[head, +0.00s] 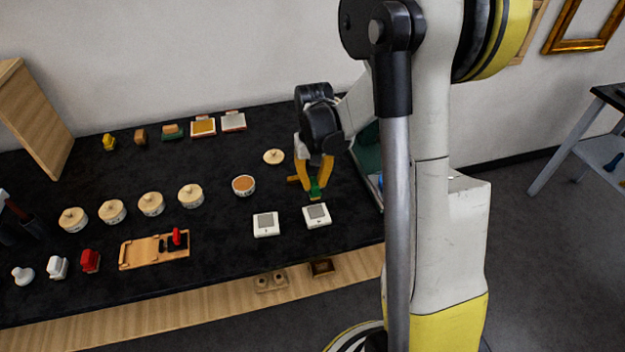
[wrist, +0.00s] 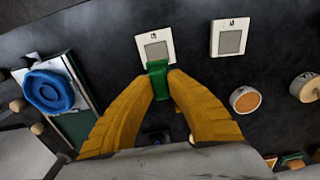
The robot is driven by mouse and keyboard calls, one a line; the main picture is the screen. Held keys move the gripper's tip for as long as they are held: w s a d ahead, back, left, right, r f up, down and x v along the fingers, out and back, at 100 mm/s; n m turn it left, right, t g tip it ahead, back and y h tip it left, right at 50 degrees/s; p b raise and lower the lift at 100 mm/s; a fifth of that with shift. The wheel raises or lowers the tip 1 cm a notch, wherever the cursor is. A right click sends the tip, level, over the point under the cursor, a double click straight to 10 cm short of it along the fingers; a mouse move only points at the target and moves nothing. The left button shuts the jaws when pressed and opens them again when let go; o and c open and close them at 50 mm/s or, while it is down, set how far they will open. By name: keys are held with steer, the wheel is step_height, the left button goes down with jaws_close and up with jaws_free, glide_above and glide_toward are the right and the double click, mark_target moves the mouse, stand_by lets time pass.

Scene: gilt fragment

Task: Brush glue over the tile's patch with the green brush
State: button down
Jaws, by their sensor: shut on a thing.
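My gripper (head: 315,182) is shut on the green brush (head: 315,188), which points down. In the wrist view the yellow fingers of my gripper (wrist: 161,78) pinch the green brush (wrist: 157,80). A white tile (head: 317,211) with a grey square patch lies just in front of the brush; it also shows in the wrist view (wrist: 155,48). The brush's end overlaps the tile's near edge in the wrist view; I cannot tell whether it touches. A second similar tile (head: 266,224) lies to the left, also in the wrist view (wrist: 229,38).
An open pot with orange-brown contents (head: 243,185) stands left of my gripper, with a loose lid (head: 273,156) behind it. Several lidded pots (head: 151,204) stand farther left. A wooden board (head: 142,251) lies near the front. A blue ring-shaped thing (wrist: 48,90) is at the wrist view's left.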

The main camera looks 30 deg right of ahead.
step_height(320, 180, down, 6)
steer(key=b, duration=0.3)
steer(key=shift+b, duration=0.3)
steer(key=shift+s, duration=0.2)
steer(key=s, duration=0.1)
steer(key=s+a+p, duration=0.1)
steer(key=s, duration=0.1)
steer(key=shift+s, duration=0.5)
steer(key=shift+w+f, duration=0.1)
steer(key=shift+w, duration=0.15)
steer(key=w, duration=0.1)
steer(key=w+d, duration=0.1)
steer(key=w, duration=0.1)
steer(key=shift+w, duration=0.2)
step_height(320, 180, up, 4)
steer(key=shift+w+f+p, duration=0.1)
steer(key=shift+p, duration=0.75)
steer(key=shift+w+r+p, duration=0.2)
steer(key=shift+r+p, duration=0.3)
steer(key=shift+r, duration=0.2)
steer(key=shift+s+r+p, duration=0.1)
steer(key=shift+r+p, duration=0.85)
steer(key=shift+r, duration=0.6)
